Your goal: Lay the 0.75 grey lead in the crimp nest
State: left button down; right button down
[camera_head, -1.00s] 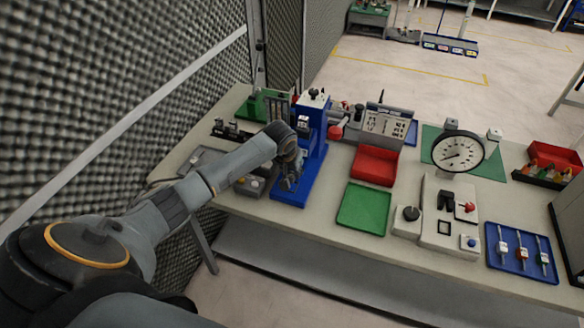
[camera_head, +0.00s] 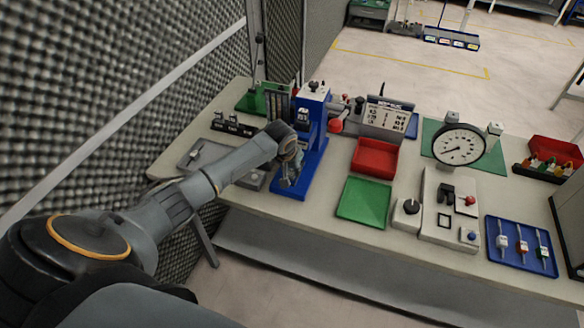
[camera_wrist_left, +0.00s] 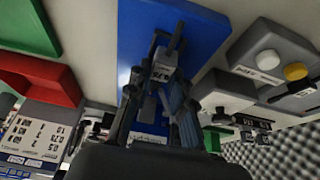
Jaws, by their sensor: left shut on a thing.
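My left gripper (camera_head: 291,176) is over the front of the blue press's base plate (camera_head: 314,165). In the left wrist view the gripper (camera_wrist_left: 152,98) is shut on a small grey piece with a white label (camera_wrist_left: 160,72), the grey lead. The label's print is hard to read. Blue base surface (camera_wrist_left: 190,22) shows behind the piece; I cannot tell whether they touch. The blue crimp press (camera_head: 312,105) stands just beyond the gripper in the head view. The crimp nest cannot be made out clearly, and the arm covers part of the press. My right gripper is not in view.
A green tray (camera_head: 363,203) and a red tray (camera_head: 375,160) stand right of the press. A grey button box (camera_wrist_left: 270,65) is close beside the base. A red-knobbed lever (camera_head: 336,126) sticks out from the press. A dial gauge (camera_head: 459,145) stands farther right.

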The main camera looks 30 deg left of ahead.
pick_arm(q)
jog(key=shift+f, duration=0.5)
jog(key=c, duration=1.1)
grip_release()
jog(key=shift+r, duration=0.2)
jog(key=v, duration=1.1)
jog(key=shift+s+r, duration=0.25)
jog(key=shift+s, duration=0.05)
jog(key=shift+d+f, duration=0.1)
jog(key=shift+d, duration=0.05)
